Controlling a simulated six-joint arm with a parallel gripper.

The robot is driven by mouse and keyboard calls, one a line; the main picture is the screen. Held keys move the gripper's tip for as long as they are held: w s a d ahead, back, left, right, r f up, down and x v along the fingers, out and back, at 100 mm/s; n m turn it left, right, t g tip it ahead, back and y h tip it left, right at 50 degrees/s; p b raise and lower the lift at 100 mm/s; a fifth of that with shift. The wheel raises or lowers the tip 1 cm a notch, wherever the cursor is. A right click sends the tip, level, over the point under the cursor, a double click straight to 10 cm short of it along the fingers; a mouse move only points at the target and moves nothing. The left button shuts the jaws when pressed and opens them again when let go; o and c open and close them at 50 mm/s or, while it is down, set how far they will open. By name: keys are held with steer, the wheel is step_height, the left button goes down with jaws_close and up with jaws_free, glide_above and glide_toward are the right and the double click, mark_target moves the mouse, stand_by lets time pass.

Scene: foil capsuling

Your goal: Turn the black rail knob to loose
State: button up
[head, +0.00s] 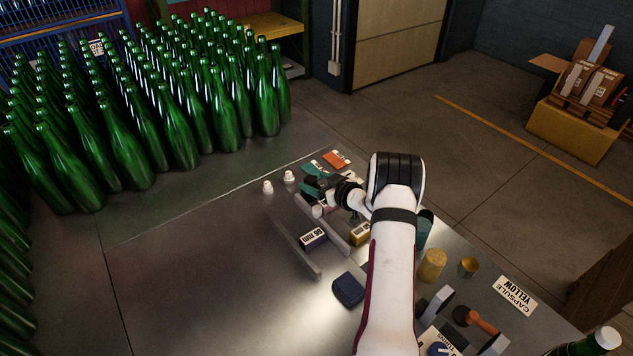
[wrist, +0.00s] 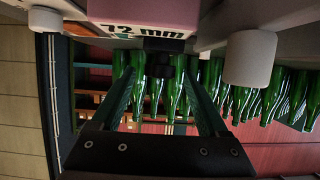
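In the wrist view the black rail knob (wrist: 160,65) shows as a small dark piece below a mauve block labelled 72 mm (wrist: 145,20). My gripper (wrist: 161,62) is open, with one green finger on each side of the knob. Gaps show between the knob and the fingers, with bottles visible behind; I see no clear contact. In the head view my gripper (head: 314,184) is over the far end of the metal rails (head: 295,247), and the knob cannot be made out there. The knob's turn position cannot be read.
Two white caps (head: 267,187) stand left of my gripper. A purple labelled block (head: 313,238) and a yellow one (head: 360,234) sit by the rails. A dark blue pad (head: 348,289) lies nearer. Many green bottles (head: 180,130) stand at the back left. The left tabletop is clear.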

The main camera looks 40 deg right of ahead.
steer(key=shift+s, duration=0.1)
steer(key=v, duration=1.5)
steer(key=shift+s+r, duration=0.2)
steer(key=shift+s, duration=0.05)
steer(key=a+r+m+g+h, duration=0.4)
steer(key=a+r+g+h, duration=0.15)
steer(key=a+r, duration=0.3)
steer(key=s+a+r+m+g+y, duration=0.1)
steer(key=s+a+g+y, duration=0.6)
steer(key=s+a, duration=1.7)
steer(key=a+r+g, duration=0.1)
steer(key=a, duration=0.1)
steer(key=shift+a+m, duration=0.25)
steer(key=shift+m, duration=0.15)
